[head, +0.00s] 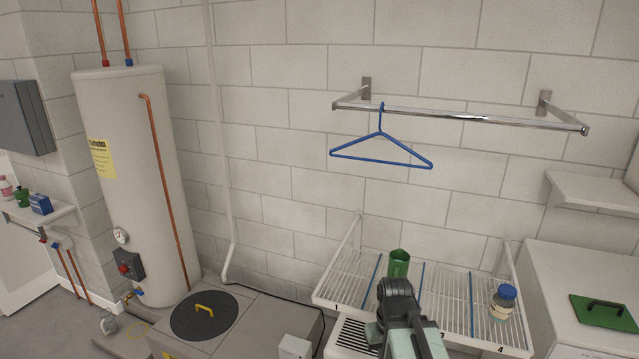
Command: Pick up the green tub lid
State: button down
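The green tub lid (606,313) is a flat, square green panel with a dark bar handle on top. It lies flat on the white top of a cabinet or appliance (560,262) at the right edge of the head view. My arm rises from the bottom centre, pale green with a dark end (396,297), in front of the wire rack. It is well to the left of the lid and apart from it. I cannot make out the fingertips or anything held.
A white shelf (592,190) juts from the wall above the lid. A blue hanger (381,150) hangs from a rail.

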aim_at(596, 313)
jog(key=z, duration=1.55)
